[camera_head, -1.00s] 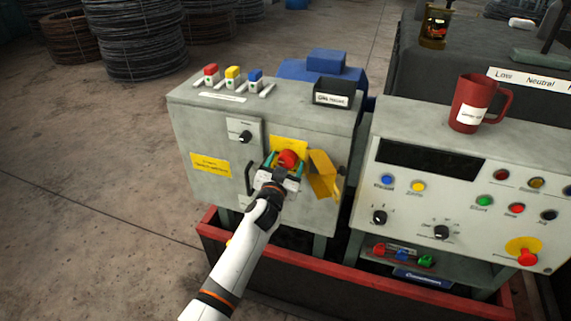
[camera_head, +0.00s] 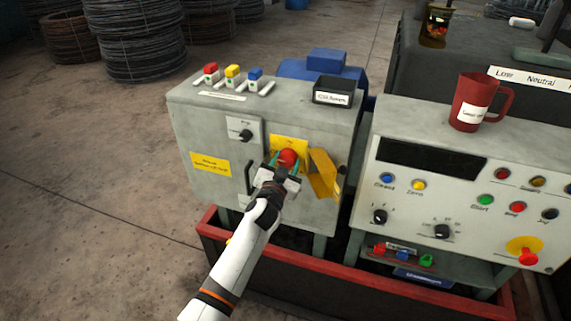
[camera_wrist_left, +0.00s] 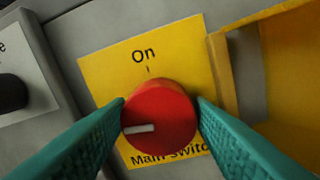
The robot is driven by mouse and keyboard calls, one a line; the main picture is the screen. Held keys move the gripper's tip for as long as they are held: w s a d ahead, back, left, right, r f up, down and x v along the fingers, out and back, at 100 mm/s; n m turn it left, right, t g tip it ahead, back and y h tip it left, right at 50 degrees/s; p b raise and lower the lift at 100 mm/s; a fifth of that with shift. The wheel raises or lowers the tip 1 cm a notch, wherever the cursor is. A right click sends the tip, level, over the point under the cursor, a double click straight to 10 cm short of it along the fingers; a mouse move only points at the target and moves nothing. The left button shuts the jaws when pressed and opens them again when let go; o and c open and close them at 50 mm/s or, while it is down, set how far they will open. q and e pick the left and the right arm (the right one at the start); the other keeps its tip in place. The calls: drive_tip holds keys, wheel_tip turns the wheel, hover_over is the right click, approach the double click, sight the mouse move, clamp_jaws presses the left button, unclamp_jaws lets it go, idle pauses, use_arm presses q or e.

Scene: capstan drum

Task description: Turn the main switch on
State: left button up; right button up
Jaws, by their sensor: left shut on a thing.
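The main switch is a red round knob (camera_wrist_left: 160,118) on a yellow plate (camera_wrist_left: 120,75) marked "On" at the top and "Main switch" below. Its white pointer line points left in the left wrist view, away from the "On" mark. The knob also shows in the head view (camera_head: 288,157) on the front of the grey cabinet (camera_head: 215,130). My left gripper (camera_head: 283,167) is shut on the knob, with a teal finger on each side of it in the left wrist view (camera_wrist_left: 160,125). My right gripper is not in view.
An open yellow cover (camera_head: 323,174) stands just right of the knob. A small black selector knob (camera_head: 245,136) and a dark door handle (camera_head: 249,178) are to its left. A control panel (camera_head: 400,205) with a red mug (camera_head: 470,108) on top stands at the right.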

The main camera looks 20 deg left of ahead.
use_arm(q)
drive_tip(key=m+b, duration=0.1)
drive_tip(key=m, duration=0.2)
drive_tip(key=shift+f+m, duration=0.15)
drive_tip(key=shift+m, duration=0.15)
drive_tip(key=m+b, duration=0.1)
drive_tip(key=m, duration=0.3)
drive_tip(key=shift+f+m+h, duration=0.1)
drive_tip(key=shift+m+h, duration=0.2)
drive_tip(key=m, duration=0.4)
drive_tip(key=shift+m+t+b, duration=0.3)
drive_tip(key=shift+m, duration=0.1)
drive_tip(key=shift+f+m+h, duration=0.1)
drive_tip(key=shift+m+h, duration=0.2)
drive_tip(key=shift+m, duration=1.8)
drive_tip(key=o, duration=1)
drive_tip(key=s, duration=1.2)
drive_tip(key=shift+a+f+b, duration=0.2)
drive_tip(key=shift+f+b, duration=0.15)
